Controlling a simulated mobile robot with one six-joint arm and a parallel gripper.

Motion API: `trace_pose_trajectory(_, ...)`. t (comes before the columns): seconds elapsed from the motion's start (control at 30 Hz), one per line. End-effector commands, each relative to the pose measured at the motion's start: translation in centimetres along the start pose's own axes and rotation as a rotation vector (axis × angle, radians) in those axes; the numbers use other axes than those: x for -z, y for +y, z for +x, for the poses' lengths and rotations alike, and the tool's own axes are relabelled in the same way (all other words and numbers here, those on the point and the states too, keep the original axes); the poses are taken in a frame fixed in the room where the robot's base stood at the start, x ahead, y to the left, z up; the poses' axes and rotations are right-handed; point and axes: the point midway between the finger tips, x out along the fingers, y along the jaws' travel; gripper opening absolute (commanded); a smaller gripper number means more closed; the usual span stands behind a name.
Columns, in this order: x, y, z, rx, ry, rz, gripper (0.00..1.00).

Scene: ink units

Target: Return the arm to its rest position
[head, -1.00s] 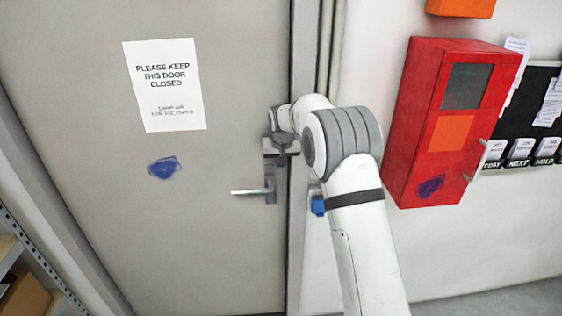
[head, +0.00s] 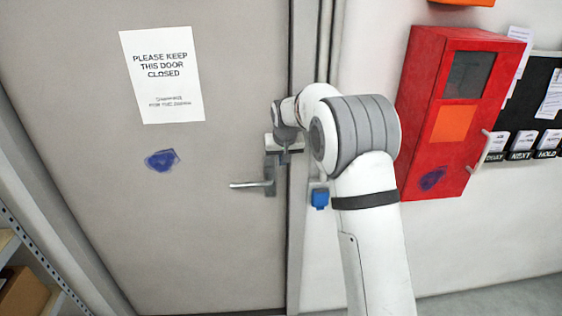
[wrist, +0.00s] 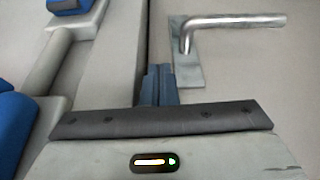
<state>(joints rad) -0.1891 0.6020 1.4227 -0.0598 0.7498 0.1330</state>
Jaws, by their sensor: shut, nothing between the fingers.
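My arm rises in the head view from the bottom to the door's edge, its elbow bent beside the door frame. My gripper (wrist: 157,82) shows in the wrist view with its two dark blue-grey fingers together and nothing between them. In the head view the gripper is small and partly hidden by my wrist, just above the door handle. The silver lever handle (head: 250,184) points left on the grey door (head: 220,90). The handle also shows in the wrist view (wrist: 235,21), up and right of the fingers, apart from them.
A red wall cabinet (head: 416,125) stands out from the wall right of my arm. A blue fitting (head: 320,198) sits on the wall beside the door frame. A black board with cards (head: 540,120) hangs at right. Shelving (head: 22,275) stands at lower left.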

Motion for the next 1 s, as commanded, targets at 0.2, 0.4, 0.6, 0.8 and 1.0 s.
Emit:
trace_pose_trajectory(0.2, -0.4, -0.4, -5.0, 0.003, -0.001, -0.003, 0.00)
trace_pose_trajectory(0.4, -0.5, -0.5, -8.4, 0.003, -0.007, -0.003, 0.00)
trace_pose_trajectory(0.6, -0.9, -0.2, -10.1, 0.002, -0.010, -0.002, 0.00)
trace_pose_trajectory(0.8, -5.3, 2.1, -13.9, -0.003, -0.020, 0.013, 0.00)
trace_pose_trajectory(1.0, -14.0, 5.2, -18.2, -0.013, -0.039, 0.035, 0.00)
